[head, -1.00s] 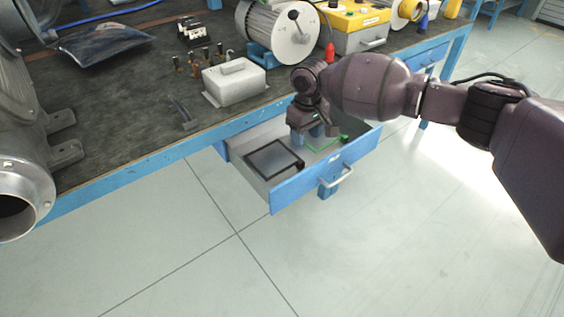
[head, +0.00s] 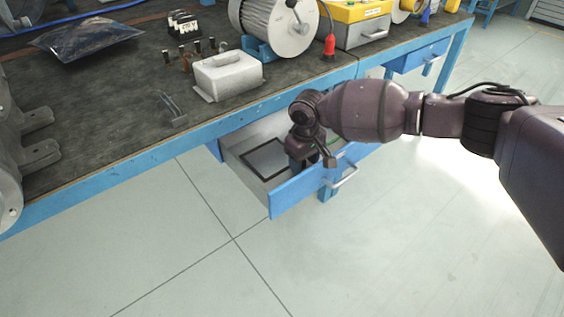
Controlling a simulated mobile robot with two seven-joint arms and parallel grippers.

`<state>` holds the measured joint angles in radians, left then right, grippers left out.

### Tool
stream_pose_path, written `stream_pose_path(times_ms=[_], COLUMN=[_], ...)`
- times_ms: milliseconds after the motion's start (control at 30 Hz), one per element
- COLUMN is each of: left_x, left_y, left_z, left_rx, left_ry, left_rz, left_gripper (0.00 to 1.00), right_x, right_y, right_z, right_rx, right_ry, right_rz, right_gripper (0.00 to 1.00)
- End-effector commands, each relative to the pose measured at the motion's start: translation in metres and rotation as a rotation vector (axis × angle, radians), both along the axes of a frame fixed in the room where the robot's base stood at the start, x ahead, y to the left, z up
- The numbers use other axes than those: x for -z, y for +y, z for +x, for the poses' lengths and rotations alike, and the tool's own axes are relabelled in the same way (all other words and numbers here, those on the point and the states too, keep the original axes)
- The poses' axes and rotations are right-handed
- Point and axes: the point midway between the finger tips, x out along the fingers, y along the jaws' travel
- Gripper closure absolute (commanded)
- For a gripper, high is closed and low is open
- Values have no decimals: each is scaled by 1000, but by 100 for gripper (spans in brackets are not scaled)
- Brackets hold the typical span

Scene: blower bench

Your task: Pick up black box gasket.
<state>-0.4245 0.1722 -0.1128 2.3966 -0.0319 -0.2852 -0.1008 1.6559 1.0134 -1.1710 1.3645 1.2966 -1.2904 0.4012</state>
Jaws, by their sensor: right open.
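The black box gasket (head: 254,168), a thin dark square frame, lies flat in the open blue drawer (head: 285,196) under the bench. My right gripper (head: 300,166) points down into the drawer at the gasket's right side and hides its right edge. The gripper is open, and I cannot tell whether its fingers touch the gasket. My left gripper is not in view.
A green part (head: 334,141) lies in the drawer behind my right gripper, mostly hidden. The drawer's front has a pale handle (head: 344,176). The bench top (head: 100,110) above holds a white box cover (head: 228,76) and a motor (head: 272,28). The floor in front is clear.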

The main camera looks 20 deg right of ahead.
Motion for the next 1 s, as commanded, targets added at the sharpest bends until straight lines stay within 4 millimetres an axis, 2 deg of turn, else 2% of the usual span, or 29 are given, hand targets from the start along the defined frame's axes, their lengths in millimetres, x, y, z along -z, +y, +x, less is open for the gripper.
stream_pose_path(times_ms=[300,633,1000], left_x=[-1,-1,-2], left_y=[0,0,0], left_z=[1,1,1], left_rx=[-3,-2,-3], left_ry=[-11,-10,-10], left_rz=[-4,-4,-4], left_gripper=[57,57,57], right_x=[0,1,-1], right_y=[0,0,0], right_z=[2,1,1], right_rx=[0,1,1], right_ry=[-6,-5,-5], right_rz=[1,1,0], right_gripper=[50,100,100])
